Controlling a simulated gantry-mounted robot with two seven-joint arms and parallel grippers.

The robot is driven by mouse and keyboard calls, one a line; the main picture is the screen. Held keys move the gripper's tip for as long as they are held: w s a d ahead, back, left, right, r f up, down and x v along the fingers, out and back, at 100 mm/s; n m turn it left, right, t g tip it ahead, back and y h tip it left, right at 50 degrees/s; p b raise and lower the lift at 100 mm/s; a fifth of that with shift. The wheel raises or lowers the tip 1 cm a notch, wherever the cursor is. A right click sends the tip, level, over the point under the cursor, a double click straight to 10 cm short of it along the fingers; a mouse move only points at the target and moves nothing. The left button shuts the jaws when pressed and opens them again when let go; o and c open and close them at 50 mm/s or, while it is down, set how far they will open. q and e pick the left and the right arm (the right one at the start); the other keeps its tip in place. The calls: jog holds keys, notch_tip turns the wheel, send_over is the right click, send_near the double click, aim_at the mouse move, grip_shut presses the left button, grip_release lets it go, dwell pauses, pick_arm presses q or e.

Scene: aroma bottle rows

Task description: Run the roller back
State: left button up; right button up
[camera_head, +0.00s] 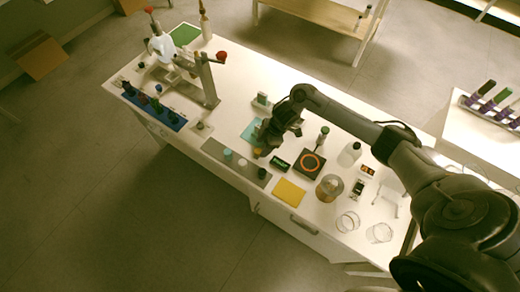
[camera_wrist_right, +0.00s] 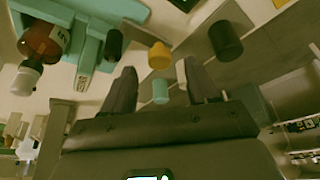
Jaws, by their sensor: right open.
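In the right wrist view a teal fixture (camera_wrist_right: 90,50) holds a brown bottle (camera_wrist_right: 42,40) with a white cap (camera_wrist_right: 26,78) and a label, lying on its side. A short black cylinder (camera_wrist_right: 113,45), which looks like the roller, sits on the fixture beside the bottle. My left gripper is out of view.
Near the gripper stand a yellow cap (camera_wrist_right: 159,55), a teal cap (camera_wrist_right: 160,92) and a dark cap (camera_wrist_right: 225,39) on a grey strip (camera_head: 222,153). A dark device with an orange ring (camera_head: 310,164), a yellow pad (camera_head: 289,193) and glass dishes (camera_head: 348,221) lie to the right.

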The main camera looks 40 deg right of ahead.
aim_at(259, 151)
jog(key=shift+x, duration=1.7)
jog(key=shift+d, duration=0.1)
grip_shut()
